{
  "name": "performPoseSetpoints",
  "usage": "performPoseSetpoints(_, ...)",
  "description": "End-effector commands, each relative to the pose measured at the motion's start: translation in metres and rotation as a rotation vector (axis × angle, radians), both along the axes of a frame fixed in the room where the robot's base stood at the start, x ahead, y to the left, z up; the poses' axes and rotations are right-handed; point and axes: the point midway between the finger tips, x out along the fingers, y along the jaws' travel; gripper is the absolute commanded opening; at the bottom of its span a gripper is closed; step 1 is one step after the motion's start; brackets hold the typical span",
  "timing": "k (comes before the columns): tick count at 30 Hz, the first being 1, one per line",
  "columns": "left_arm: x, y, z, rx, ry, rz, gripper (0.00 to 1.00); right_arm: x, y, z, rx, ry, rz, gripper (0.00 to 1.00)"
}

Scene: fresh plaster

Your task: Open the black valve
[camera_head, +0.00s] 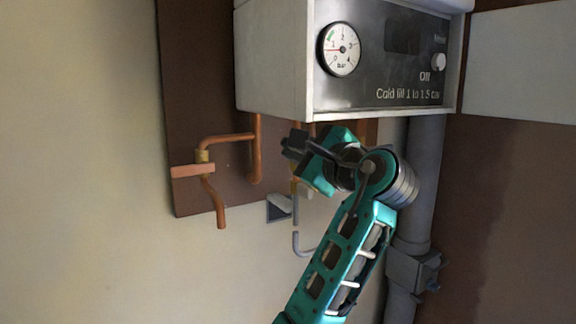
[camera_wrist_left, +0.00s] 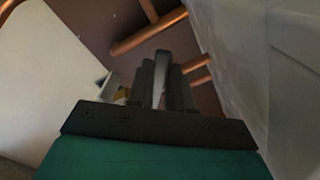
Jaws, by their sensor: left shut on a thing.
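My left gripper (camera_head: 294,144) is under the front of the boiler, among the copper pipes. In the left wrist view its dark fingers (camera_wrist_left: 161,84) are shut on a thin, dark grey lever-like piece, which I take for the handle of the black valve (camera_wrist_left: 161,72). Most of the valve is hidden by the fingers and the wrist, and how far its handle is turned cannot be told. In the head view the valve cannot be made out behind my gripper. My right gripper is not in view.
The boiler (camera_head: 272,65) with a pressure gauge (camera_head: 340,50) hangs just above my gripper. A bent copper pipe (camera_head: 232,138) is to its left. A grey flue pipe (camera_head: 424,185) stands to the right of my arm. The wall (camera_head: 90,200) at left is clear.

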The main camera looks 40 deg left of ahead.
Motion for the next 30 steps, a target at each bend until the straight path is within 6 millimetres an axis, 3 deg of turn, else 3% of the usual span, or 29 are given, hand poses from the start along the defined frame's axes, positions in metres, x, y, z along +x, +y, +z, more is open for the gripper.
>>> performPoseSetpoints(5,0.004,-0.002,0.002,0.032,0.080,-0.003,0.00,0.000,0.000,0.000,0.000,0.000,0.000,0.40)
performPoseSetpoints(18,0.024,-0.010,0.012,0.247,0.605,-0.004,0.00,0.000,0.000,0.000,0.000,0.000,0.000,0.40)
performPoseSetpoints(30,0.026,-0.011,0.013,0.276,0.674,-0.004,0.00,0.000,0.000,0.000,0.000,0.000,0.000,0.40)
